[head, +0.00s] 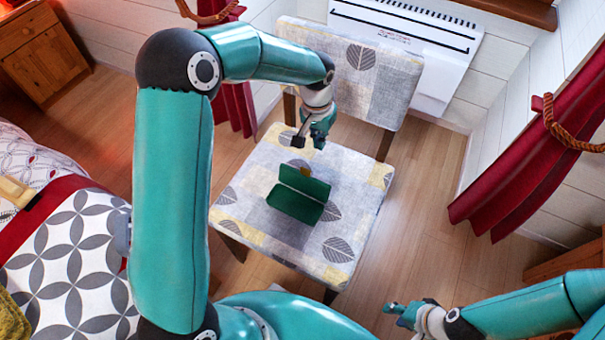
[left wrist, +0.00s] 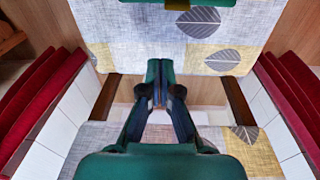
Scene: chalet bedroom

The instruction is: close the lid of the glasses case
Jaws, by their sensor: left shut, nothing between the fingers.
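The green glasses case (head: 296,204) lies on the patterned chair seat (head: 352,182). Its lid (head: 305,181) appears raised along the far side, open, with a small yellow-gold piece (head: 306,171) at its far edge. My left gripper (head: 318,138) is shut and empty, above the rear of the seat, beyond the case and apart from it. In the left wrist view the shut fingers (left wrist: 160,84) point over the gap between seat and backrest; only an edge of the case (left wrist: 160,2) shows at the top. My right gripper (head: 394,308) is low at the right, far from the case; its fingers are too small to judge.
The chair backrest (head: 352,65) stands behind my left gripper. A bed (head: 70,255) is at the left, red curtains (head: 520,150) at the right, and a white heater (head: 408,45) at the back. The seat around the case is clear.

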